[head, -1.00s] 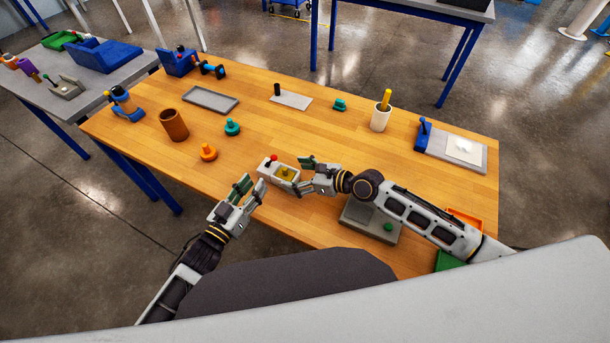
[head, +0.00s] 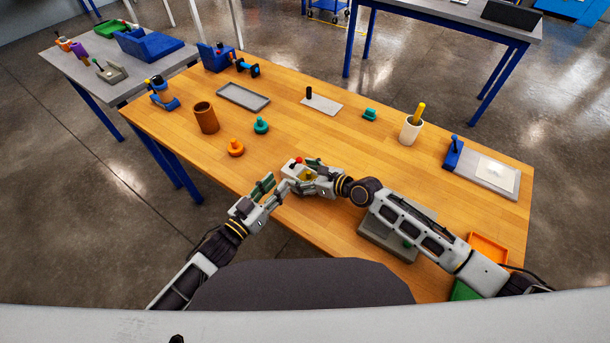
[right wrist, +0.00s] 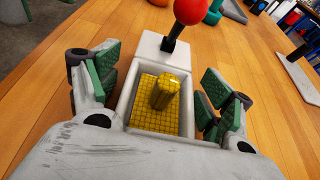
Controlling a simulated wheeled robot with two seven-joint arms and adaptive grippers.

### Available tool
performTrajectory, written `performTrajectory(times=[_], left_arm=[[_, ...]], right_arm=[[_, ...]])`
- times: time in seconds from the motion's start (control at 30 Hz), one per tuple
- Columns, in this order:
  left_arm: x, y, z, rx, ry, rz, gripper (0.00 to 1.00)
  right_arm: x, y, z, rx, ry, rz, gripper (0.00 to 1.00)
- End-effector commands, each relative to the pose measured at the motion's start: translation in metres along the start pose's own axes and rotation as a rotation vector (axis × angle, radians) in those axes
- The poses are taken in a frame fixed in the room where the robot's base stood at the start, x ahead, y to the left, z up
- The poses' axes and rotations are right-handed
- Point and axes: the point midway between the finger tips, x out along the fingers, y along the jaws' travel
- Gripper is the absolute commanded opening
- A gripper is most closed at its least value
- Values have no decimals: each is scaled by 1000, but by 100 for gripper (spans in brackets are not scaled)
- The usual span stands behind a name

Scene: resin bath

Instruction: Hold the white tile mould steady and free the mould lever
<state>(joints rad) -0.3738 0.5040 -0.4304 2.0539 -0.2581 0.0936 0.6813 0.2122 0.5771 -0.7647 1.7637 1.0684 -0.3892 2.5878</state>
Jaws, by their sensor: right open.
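The white tile mould (head: 289,165) is on the wooden table near its front edge. In the right wrist view the mould (right wrist: 125,98) shows a yellow gridded tile with a yellow knob (right wrist: 164,92) in its tray. The mould lever (right wrist: 188,12) has a red ball on a dark stem at the far end and leans to the right. My right gripper (right wrist: 160,88) is open, one finger on each side of the mould, with visible gaps. In the head view it (head: 308,178) partly hides the mould. My left gripper (head: 268,196) is open and empty, just left of the mould.
An orange knobbed piece (head: 235,148) and a teal one (head: 261,125) stand beyond the mould, near a brown cup (head: 206,118). A grey box (head: 377,237) lies under my right forearm. A white cup (head: 411,131) stands farther right. The table's middle is clear.

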Motion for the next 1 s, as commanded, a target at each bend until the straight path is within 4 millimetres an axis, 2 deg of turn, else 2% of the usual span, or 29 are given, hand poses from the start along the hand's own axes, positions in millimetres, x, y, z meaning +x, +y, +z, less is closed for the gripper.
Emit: performTrajectory(times=[0.13, 0.53, 1.0], left_arm=[[0, 0, 0, 0, 0, 0, 36], [0, 0, 0, 0, 0, 0, 36], [0, 0, 0, 0, 0, 0, 36]], right_arm=[[0, 0, 0, 0, 0, 0, 80], [0, 0, 0, 0, 0, 0, 29], [0, 0, -1, 1, 2, 1, 27]])
